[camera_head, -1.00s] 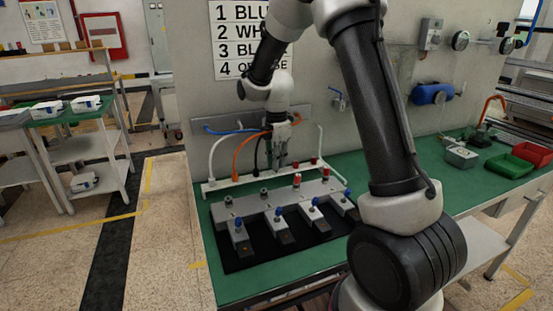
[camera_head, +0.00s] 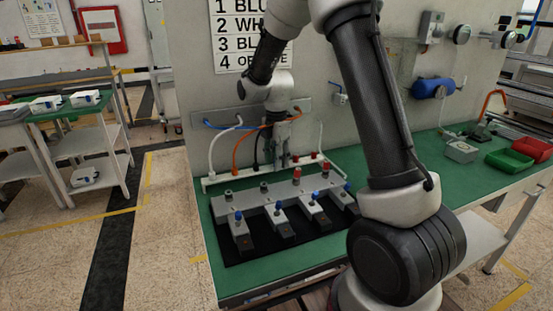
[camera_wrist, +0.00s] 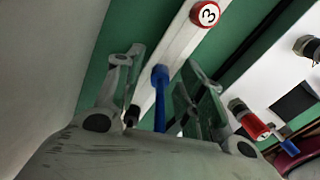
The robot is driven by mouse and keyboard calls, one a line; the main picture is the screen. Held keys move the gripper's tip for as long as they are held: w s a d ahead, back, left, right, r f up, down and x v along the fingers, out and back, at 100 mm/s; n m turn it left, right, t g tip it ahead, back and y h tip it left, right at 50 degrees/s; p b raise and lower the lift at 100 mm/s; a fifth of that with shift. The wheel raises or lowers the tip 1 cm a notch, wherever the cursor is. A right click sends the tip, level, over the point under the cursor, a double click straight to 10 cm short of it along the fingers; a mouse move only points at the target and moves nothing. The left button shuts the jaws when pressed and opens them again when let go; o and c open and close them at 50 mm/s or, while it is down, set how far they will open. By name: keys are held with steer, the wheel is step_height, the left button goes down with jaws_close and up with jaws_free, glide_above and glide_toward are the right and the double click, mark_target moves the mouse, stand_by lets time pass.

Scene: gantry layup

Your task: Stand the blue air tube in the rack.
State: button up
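The blue air tube (camera_head: 222,127) leaves the wall panel at the left and runs toward my gripper (camera_head: 281,158) in the head view. In the wrist view its blue end (camera_wrist: 160,92) lies between the two fingers of my gripper (camera_wrist: 160,75), with a gap on each side. The fingers stand apart. The tube's tip overlaps the white rack rail (camera_wrist: 178,42); I cannot tell whether it is seated there. The rack (camera_head: 209,182) runs along the back of the green table, with white, orange and black tubes rising at it.
A grey manifold (camera_head: 268,198) with blue-knobbed valves stands on a black mat before the rack. A numbered sign (camera_head: 250,40) hangs above. Green and red bins (camera_head: 508,163) are at the right.

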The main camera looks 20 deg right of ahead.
step_height(320, 180, up, 12)
stand_by(0.6)
steer(key=m, duration=0.2)
steer(key=shift+m, duration=0.4)
steer(key=s+d+r+m+t, duration=0.1)
steer(key=s+d+r+m, duration=0.1)
steer(key=s+m, duration=0.4)
steer(key=s+d+r+m+t, duration=0.2)
steer(key=s+m, duration=0.4)
steer(key=s, duration=0.8)
steer(key=s+d+r+m+t, duration=0.1)
steer(key=s+d+r+m, duration=0.1)
steer(key=s+m, duration=0.4)
steer(key=s+r, duration=0.1)
steer(key=s, duration=0.3)
steer(key=shift+s+d+r, duration=0.2)
steer(key=shift+s+r, duration=0.1)
steer(key=shift+s, duration=0.05)
